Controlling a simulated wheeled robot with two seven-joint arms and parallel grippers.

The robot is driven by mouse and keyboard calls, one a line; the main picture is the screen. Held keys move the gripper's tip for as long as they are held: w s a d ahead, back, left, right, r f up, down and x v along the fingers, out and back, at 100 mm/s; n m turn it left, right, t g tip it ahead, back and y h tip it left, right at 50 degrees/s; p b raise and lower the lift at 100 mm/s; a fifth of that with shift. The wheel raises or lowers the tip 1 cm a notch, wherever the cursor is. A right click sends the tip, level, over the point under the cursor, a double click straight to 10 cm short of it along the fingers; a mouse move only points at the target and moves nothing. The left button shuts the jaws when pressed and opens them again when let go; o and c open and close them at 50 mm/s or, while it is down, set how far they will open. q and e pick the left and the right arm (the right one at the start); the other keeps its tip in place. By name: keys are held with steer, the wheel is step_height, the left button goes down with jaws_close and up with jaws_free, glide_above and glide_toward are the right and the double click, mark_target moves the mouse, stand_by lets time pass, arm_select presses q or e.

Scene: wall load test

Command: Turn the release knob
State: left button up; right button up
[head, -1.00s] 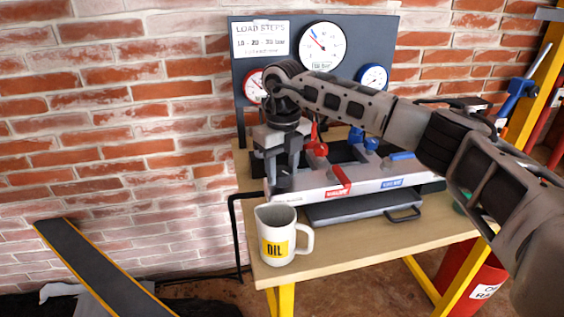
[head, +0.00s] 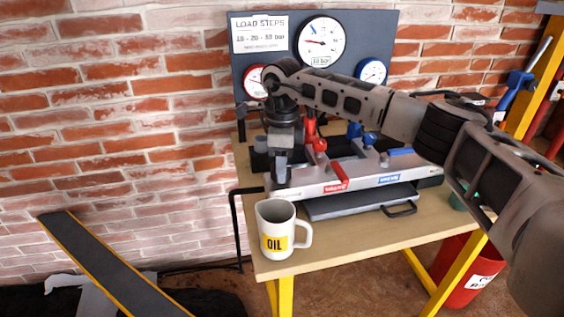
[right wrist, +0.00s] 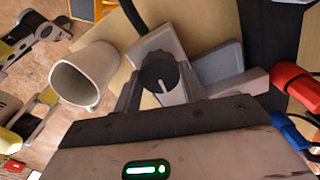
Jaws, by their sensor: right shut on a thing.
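The release knob (right wrist: 158,72) is a dark grey ribbed cylinder with a pale pointer line, in a light grey block at the left end of the bench unit (head: 315,187). In the right wrist view it sits between the two fingers of my right gripper (head: 280,178), which is shut on it. In the head view the gripper points down and largely hides the knob.
A white OIL mug (head: 275,232) stands at the table's front left corner, close to the gripper. Red (head: 320,145) and blue (head: 370,139) valve handles stand right of it. A gauge board (head: 342,75) rises behind. A grey tray (head: 358,203) lies in front.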

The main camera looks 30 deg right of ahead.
steer(key=shift+r+n, duration=0.1)
steer(key=shift+n, duration=0.8)
steer(key=o, duration=1)
step_height(320, 180, up, 16)
steer(key=shift+w+f, duration=0.1)
steer(key=shift+w, duration=0.05)
